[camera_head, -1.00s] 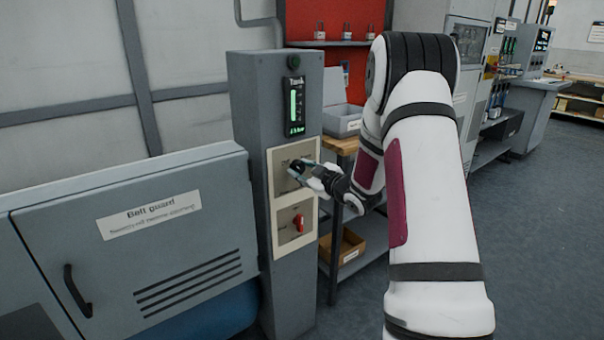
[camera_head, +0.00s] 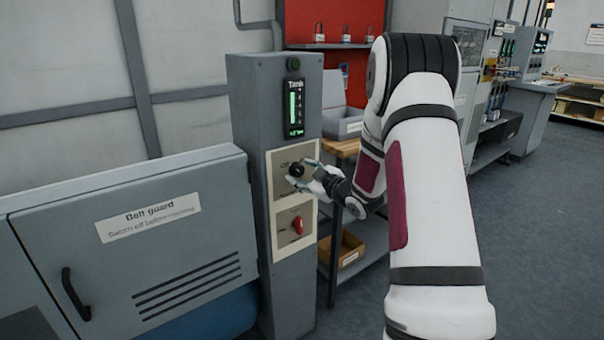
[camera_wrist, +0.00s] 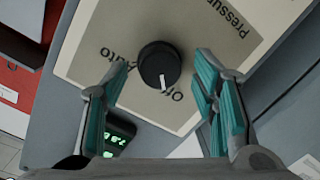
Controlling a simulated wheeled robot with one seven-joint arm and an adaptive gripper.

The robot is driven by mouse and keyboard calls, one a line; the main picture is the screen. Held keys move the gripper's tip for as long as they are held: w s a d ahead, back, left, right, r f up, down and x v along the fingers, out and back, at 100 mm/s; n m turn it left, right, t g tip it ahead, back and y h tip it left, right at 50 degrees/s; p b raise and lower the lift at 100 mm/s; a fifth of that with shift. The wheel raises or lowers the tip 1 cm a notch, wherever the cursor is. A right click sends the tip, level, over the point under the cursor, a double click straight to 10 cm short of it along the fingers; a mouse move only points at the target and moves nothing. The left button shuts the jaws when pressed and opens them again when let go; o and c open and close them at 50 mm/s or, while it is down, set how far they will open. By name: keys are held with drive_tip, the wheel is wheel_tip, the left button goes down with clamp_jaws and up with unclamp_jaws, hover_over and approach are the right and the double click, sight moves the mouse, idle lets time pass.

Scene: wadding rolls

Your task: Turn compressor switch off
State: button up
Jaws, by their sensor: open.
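The compressor switch is a round black knob (camera_head: 297,169) on the upper beige plate of the grey column. In the wrist view the knob (camera_wrist: 159,65) has a white pointer mark directed down in the picture, close to the "Off" label; "Auto" is printed to its left. My gripper (camera_head: 312,178) is open at the plate. In the wrist view its teal-padded fingers (camera_wrist: 163,75) stand on either side of the knob with gaps and do not appear to touch it.
A red rotary switch (camera_head: 298,224) sits on the plate below. A green-lit display (camera_head: 294,107) is above the knob. The belt guard cabinet (camera_head: 130,240) adjoins the column at left. Shelving with a grey bin (camera_head: 343,122) and cardboard box (camera_head: 350,250) stands behind my arm.

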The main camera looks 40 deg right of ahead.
drive_tip(key=s+r, duration=0.1)
drive_tip(key=s, duration=1)
drive_tip(key=shift+s+d, duration=0.2)
